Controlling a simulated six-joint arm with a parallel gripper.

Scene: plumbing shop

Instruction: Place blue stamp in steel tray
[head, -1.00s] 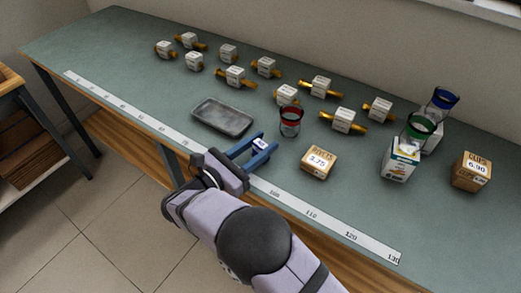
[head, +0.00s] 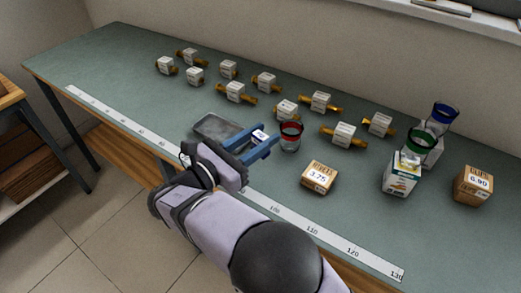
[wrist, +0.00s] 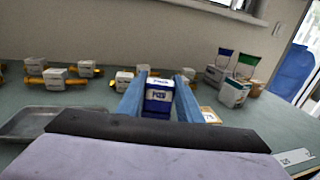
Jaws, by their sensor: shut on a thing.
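My gripper (head: 263,142) is shut on the blue stamp (head: 259,136), a small block with a white label. The stamp also shows between the two blue fingers in the wrist view (wrist: 158,96). The steel tray (head: 209,125) is a shallow grey rectangle lying on the bench. In the head view my gripper partly covers its near right side, and the stamp shows just to the right of it. In the wrist view the tray (wrist: 22,122) is at the left, apart from the stamp. The height of the stamp above the bench is hard to tell.
A red-rimmed glass (head: 291,136) stands close beside the fingertips. A priced box (head: 319,177) stands at the front. Several labelled brass fittings (head: 236,92) fill the back. A ruler strip (head: 330,236) runs along the front edge.

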